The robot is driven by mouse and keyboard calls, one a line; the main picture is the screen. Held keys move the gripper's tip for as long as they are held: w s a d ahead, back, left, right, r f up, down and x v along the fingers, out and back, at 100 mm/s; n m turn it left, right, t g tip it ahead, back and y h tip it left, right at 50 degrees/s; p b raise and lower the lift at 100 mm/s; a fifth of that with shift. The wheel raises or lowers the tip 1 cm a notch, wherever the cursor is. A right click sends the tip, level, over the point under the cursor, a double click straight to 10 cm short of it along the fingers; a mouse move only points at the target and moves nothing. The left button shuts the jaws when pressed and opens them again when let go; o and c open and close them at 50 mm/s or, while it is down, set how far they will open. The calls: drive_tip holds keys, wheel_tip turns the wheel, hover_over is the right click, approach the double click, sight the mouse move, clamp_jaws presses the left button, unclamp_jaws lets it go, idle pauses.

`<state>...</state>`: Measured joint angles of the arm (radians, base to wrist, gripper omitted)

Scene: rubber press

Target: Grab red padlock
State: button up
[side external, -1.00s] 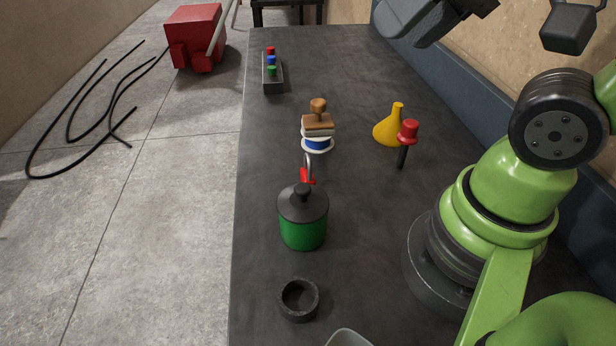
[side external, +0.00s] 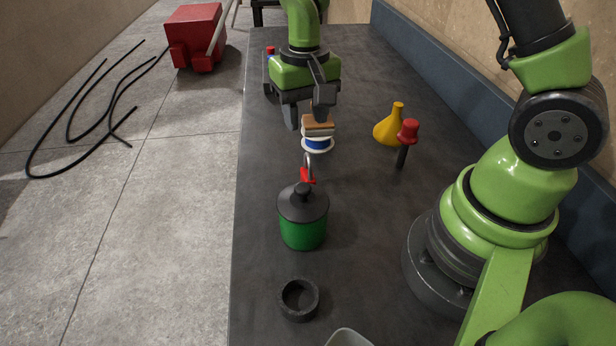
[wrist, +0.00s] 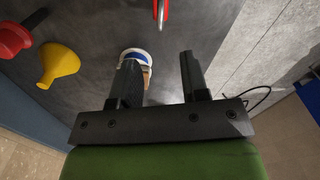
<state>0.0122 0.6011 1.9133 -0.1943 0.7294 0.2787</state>
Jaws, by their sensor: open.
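The red padlock (side external: 307,175) is on the dark table, partly hidden behind the green canister (side external: 303,230); its grey shackle points up. In the wrist view the red padlock (wrist: 165,12) shows at the top edge, partly cut off, ahead of the fingers. My gripper (side external: 305,115) is open and above the table, beyond the padlock in the side view, close to the stack with the blue-and-white spool (side external: 317,143). In the wrist view my gripper (wrist: 157,72) has its two fingers apart with nothing held between them; the spool (wrist: 137,54) is by the left finger.
A black ring (side external: 299,300) lies near the front. A button box (side external: 268,75) is at the back, partly hidden. The table's left edge drops to the floor.

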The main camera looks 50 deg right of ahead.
sight(305, 157)
wheel_tip(305, 157, down, 9)
drive_tip(key=shift+a, duration=0.15)
clamp_jaws()
idle(0.4)
